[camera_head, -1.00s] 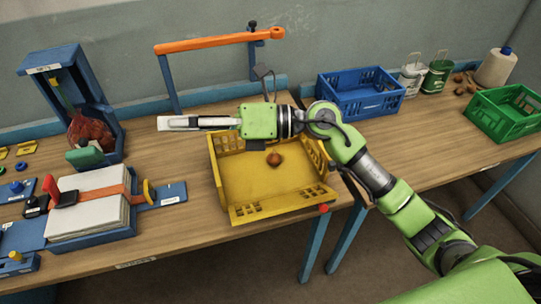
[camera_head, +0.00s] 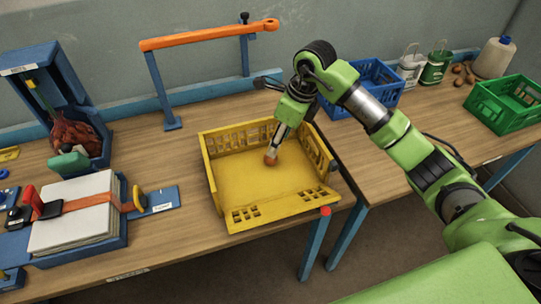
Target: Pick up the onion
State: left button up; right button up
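A small brown onion (camera_head: 270,160) lies in the yellow crate (camera_head: 262,215), near its back wall. My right gripper (camera_head: 273,152) points down into the crate with its fingertips at the onion. From this angle the fingers look narrow and I cannot tell whether they are closed around it or only touching it. The onion seems to be at floor level in the crate. My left gripper is not in view.
An orange bar on blue posts (camera_head: 210,36) stands behind the crate. A blue crate (camera_head: 360,110), cans (camera_head: 437,68), several brown round items (camera_head: 463,76) and a green crate (camera_head: 505,117) are to the right.

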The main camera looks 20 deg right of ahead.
jog(key=shift+x, duration=0.8)
jog(key=x, duration=0.1)
jog(key=p+x, duration=0.2)
jog(key=x, duration=0.1)
jog(key=shift+s+a, duration=0.2)
jog(key=shift+a, duration=0.05)
jog(key=shift+w+a+f, duration=0.1)
jog(key=shift+w+f, duration=0.05)
jog(key=shift+f, duration=0.5)
jog(key=c, duration=1.1)
